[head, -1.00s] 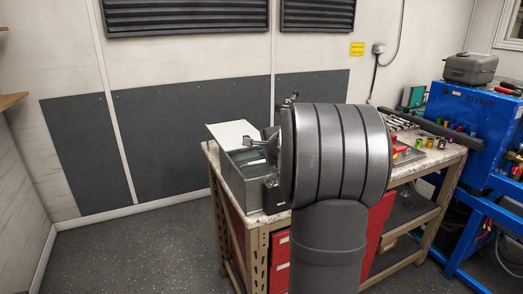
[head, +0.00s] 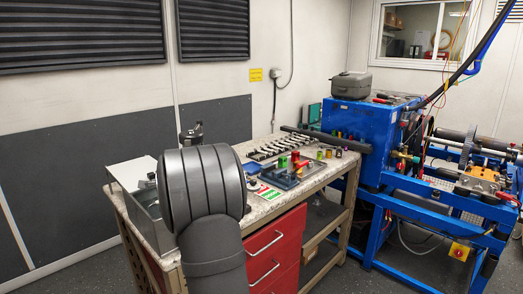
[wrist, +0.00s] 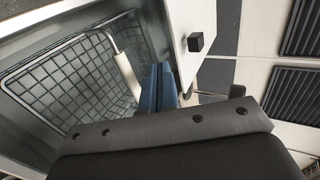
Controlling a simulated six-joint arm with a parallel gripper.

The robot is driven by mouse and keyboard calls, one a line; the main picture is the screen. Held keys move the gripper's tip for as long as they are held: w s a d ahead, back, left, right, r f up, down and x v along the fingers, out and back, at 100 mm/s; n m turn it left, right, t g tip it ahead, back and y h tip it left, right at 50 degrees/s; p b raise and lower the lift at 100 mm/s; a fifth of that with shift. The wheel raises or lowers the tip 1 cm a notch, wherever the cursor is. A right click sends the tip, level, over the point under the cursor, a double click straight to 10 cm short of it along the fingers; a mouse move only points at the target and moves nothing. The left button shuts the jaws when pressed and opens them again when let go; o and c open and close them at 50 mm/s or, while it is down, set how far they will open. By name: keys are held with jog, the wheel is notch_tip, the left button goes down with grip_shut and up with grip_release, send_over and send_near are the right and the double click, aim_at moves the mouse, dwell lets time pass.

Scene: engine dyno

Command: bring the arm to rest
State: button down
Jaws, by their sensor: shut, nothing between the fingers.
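My gripper (wrist: 158,88) shows in the wrist view as two blue fingers pressed together with nothing between them. The fingers appear above or beside an open grey metal box with a wire basket (wrist: 75,80) in it; the exact gap cannot be told. The open metal box (head: 135,190) stands at the left end of the workbench, partly behind my arm.
The workbench (head: 262,205) carries a row of metal tools, a tray (head: 283,178) and several small coloured parts. A blue engine rig (head: 350,125) with a grey case (head: 351,85) stands to the right. A light panel with a black knob (wrist: 195,42) adjoins the box.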

jog(key=w+a+f, duration=0.1)
jog(key=w+a, duration=0.3)
jog(key=shift+f, duration=0.15)
jog(key=shift+w+a, duration=0.15)
